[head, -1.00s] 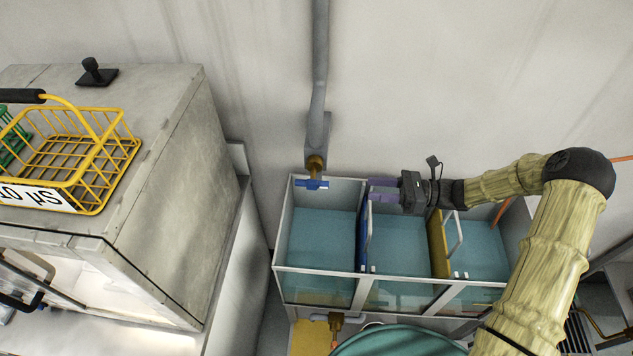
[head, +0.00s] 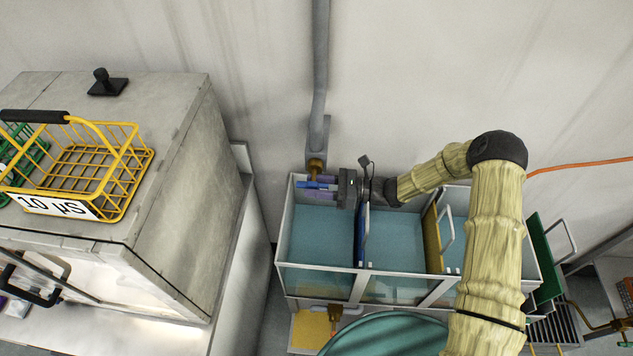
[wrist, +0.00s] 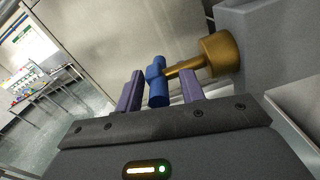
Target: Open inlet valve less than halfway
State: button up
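The inlet valve's blue handle (head: 309,185) sits on a brass fitting (head: 316,168) at the foot of the grey wall pipe, above the left compartment of the tank. My gripper (head: 322,188) reaches it from the right, and its purple fingers overlap the handle in the head view. In the wrist view the blue handle (wrist: 157,82) stands between the two spread fingers of my gripper (wrist: 161,90), with a gap visible on each side. The brass stem (wrist: 216,55) runs up and right from it. The fingers partly hide the handle in the head view.
The tank (head: 288,235) has compartments of bluish water, with a blue divider (head: 361,236) and a yellow divider (head: 432,238). A grey cabinet (head: 190,155) with a yellow wire basket (head: 125,205) stands at left. A green panel (head: 546,262) is at right.

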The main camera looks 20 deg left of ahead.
grip_shut()
jog(key=shift+r+t+h+p, duration=0.2)
jog(key=shift+h+p, duration=0.15)
jog(key=shift+h, duration=0.3)
jog(key=shift+r+t+h+p, duration=0.2)
jog(key=shift+h+p, duration=0.1)
jog(key=shift+h, duration=0.35)
jog(key=shift+t+h+p, duration=0.4)
jog(key=shift+h+p, duration=0.1)
jog(key=shift+h, duration=0.5)
jog(key=shift+f+h, duration=0.1)
jog(key=shift+h, duration=0.3)
grip_release()
